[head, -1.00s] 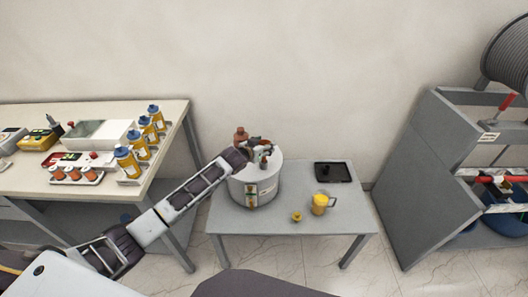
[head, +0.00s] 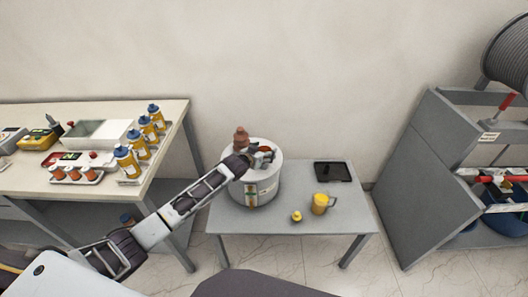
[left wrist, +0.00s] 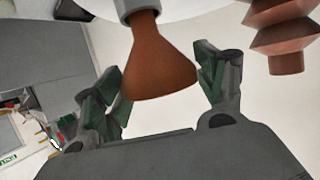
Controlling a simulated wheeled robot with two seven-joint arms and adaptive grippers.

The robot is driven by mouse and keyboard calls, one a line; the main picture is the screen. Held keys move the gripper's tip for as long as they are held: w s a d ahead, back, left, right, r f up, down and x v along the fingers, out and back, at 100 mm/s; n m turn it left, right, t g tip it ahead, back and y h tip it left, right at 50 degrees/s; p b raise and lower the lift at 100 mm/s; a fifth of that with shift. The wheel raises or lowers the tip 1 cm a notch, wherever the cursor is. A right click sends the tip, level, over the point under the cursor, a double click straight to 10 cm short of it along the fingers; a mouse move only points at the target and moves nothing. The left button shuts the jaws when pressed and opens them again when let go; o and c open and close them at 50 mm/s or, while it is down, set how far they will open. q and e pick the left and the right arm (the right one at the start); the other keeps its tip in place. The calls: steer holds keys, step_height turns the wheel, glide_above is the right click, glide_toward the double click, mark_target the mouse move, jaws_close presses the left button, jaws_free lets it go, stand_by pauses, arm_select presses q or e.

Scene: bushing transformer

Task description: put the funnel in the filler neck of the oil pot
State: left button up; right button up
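The oil pot appears to be the white drum (head: 255,192) with a label, standing on the grey table. My left gripper (head: 266,155) is over its top in the head view. In the left wrist view, the brown-orange funnel (left wrist: 160,62) lies between the spread fingers of the left gripper (left wrist: 168,70). Its narrow end meets a grey tube (left wrist: 138,10), which looks like the filler neck; how deep it sits is hidden. The fingers look open, beside the funnel's wide end. A ribbed brown bushing (head: 241,138) stands on the drum and shows in the wrist view (left wrist: 282,28). My right gripper is not seen.
The grey table (head: 285,222) also holds a yellow jug (head: 320,204), a small yellow part (head: 296,216) and a black tray (head: 332,172). A bench (head: 100,187) with bottles is at left. A grey cabinet (head: 430,180) stands at right. The table front is clear.

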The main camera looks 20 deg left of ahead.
arm_select(q)
steer(key=shift+s+r, duration=0.1)
steer(key=shift+r, duration=0.1)
stand_by(0.3)
steer(key=shift+s, duration=0.15)
steer(key=v, duration=1.1)
steer(key=shift+s, duration=0.25)
